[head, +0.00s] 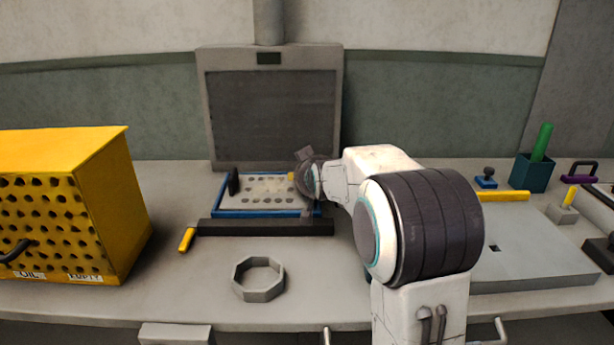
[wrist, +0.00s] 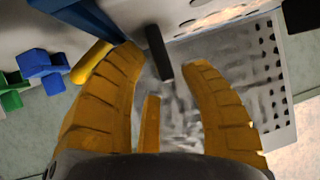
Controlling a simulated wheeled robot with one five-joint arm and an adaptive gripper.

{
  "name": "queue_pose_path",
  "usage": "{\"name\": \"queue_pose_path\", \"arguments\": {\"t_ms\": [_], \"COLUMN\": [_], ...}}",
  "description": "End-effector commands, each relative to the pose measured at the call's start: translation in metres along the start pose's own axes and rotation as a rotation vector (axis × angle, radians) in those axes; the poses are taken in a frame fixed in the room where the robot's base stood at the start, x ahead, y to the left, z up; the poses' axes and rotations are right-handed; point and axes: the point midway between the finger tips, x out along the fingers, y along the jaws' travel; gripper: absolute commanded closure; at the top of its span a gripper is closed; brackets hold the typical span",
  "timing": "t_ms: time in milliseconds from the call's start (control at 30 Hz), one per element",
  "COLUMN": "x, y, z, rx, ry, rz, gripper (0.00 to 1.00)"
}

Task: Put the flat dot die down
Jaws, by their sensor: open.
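A pale plate with rows of dark dots (head: 288,184) lies in a blue-edged tray (head: 240,213) on the bench, and its dotted part also shows at the right of the wrist view (wrist: 278,75). A dark upright piece (head: 234,181) stands at its left end; a dark bar (wrist: 158,52) shows just beyond my fingertips. I cannot tell for sure which piece is the flat dot die. My gripper (head: 296,177) is over the tray's right end, partly hidden by my wrist. In the wrist view my yellow fingers (wrist: 168,58) are spread, with nothing visibly clamped between them.
A dark bar with a yellow handle (head: 187,239) lies before the tray. A grey octagonal ring (head: 259,279) sits nearer. A yellow perforated box (head: 60,205) stands left. A blue knobbed piece (head: 486,180) and a purple handle (head: 578,178) are at right.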

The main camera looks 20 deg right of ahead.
Motion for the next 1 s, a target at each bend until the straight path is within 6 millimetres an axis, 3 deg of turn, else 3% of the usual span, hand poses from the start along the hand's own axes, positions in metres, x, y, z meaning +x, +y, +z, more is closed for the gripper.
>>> {"name": "queue_pose_path", "arguments": {"t_ms": [600, 1000], "x": [-0.093, -0.11], "y": [0.0, 0.0], "z": [-0.001, 0.0], "rx": [0.0, 0.0], "ry": [0.002, 0.0], "rz": [0.0, 0.0], "gripper": [0.6, 0.6]}}
